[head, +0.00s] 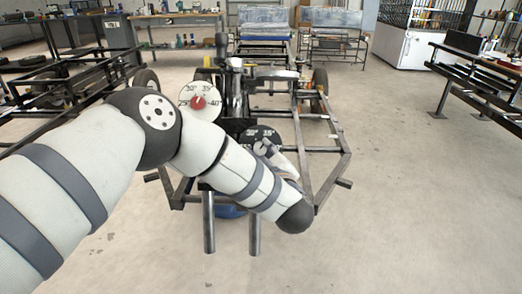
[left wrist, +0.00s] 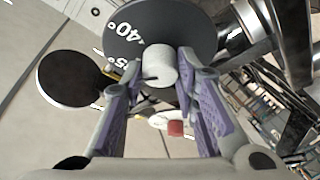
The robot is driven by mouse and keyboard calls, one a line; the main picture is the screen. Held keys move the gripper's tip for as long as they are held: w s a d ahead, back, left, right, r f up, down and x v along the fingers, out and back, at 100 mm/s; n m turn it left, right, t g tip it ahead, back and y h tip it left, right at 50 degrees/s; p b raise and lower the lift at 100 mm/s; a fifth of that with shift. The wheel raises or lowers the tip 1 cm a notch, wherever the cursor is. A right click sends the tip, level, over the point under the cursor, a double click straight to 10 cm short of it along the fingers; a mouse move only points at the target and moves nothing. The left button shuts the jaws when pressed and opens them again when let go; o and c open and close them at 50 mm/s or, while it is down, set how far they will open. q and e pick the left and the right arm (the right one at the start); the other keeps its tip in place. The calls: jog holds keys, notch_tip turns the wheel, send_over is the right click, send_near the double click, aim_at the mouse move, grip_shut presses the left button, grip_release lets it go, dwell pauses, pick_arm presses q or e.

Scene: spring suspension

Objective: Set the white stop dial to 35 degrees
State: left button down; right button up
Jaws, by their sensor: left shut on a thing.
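The white stop dial is a white round knob (left wrist: 160,63) on a dark disc (left wrist: 188,22) in the left wrist view. White numbers 40° and 35° show on the disc's left side. A small dark mark shows at the knob's lower left; I cannot tell its exact angle. My left gripper (left wrist: 161,70) is shut on the knob, with one purple-padded finger on each side. In the head view the dark disc (head: 262,131) shows 30° and 35°, and my left arm and gripper hide its lower part and the knob. My right gripper is in neither view.
A second dial with a white face (head: 189,92) and red knob (head: 198,103) stands left of the dark disc. Both are on a dark metal frame (head: 330,165) with bars and wheels. A bench (head: 470,75) stands at right. The floor between is clear.

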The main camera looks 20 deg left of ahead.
pick_arm(q)
jog(key=shift+n, duration=0.4)
jog(key=c, duration=1.2)
grip_release()
jog(key=shift+c, duration=0.2)
jog(key=v, duration=1.2)
